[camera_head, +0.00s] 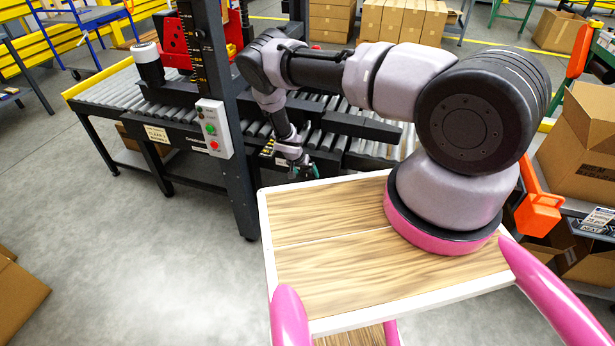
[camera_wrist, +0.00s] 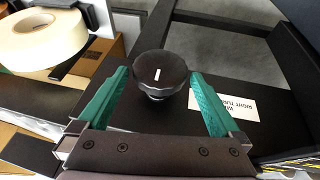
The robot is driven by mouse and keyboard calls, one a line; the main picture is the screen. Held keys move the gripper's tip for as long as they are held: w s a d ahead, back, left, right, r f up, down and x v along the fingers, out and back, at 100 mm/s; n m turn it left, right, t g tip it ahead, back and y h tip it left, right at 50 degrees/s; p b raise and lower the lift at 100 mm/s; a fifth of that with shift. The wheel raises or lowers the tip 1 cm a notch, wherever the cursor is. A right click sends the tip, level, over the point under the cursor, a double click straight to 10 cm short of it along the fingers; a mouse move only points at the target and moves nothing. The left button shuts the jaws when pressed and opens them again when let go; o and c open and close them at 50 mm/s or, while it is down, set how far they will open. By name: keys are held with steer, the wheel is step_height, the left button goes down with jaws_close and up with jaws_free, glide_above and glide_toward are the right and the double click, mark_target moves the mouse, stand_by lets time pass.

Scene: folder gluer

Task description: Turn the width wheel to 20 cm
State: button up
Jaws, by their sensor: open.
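The width wheel, a black ribbed knob with a white mark (camera_wrist: 160,72), shows in the wrist view on a dark panel. My gripper (camera_wrist: 158,78) has two green fingers spread apart, one on each side of the knob, with gaps showing. I cannot tell whether the fingertips reach down to the knob's depth. A white label (camera_wrist: 236,103) with upside-down print, partly readable as "RIGHT TURN", lies right of the knob, partly behind the right finger. In the head view my gripper (camera_head: 302,168) is at the machine's near side; the knob cannot be made out there.
The roller conveyor (camera_head: 105,95) and a dark upright post (camera_head: 238,160) with a button box (camera_head: 213,127) stand left of my arm. A tape roll (camera_wrist: 42,38) is at upper left in the wrist view. Cardboard boxes (camera_head: 585,130) stand at right.

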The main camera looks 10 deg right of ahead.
mark_target(307, 175)
steer(key=shift+x, duration=1.6)
steer(key=shift+c, duration=0.3)
steer(key=c, duration=1)
steer(key=shift+a+n+g+h, duration=0.1)
steer(key=shift+n+g+h, duration=0.3)
steer(key=shift+h, duration=0.6)
steer(key=shift+g+h, duration=0.9)
steer(key=shift+h, duration=0.5)
steer(key=shift+n+h, duration=0.3)
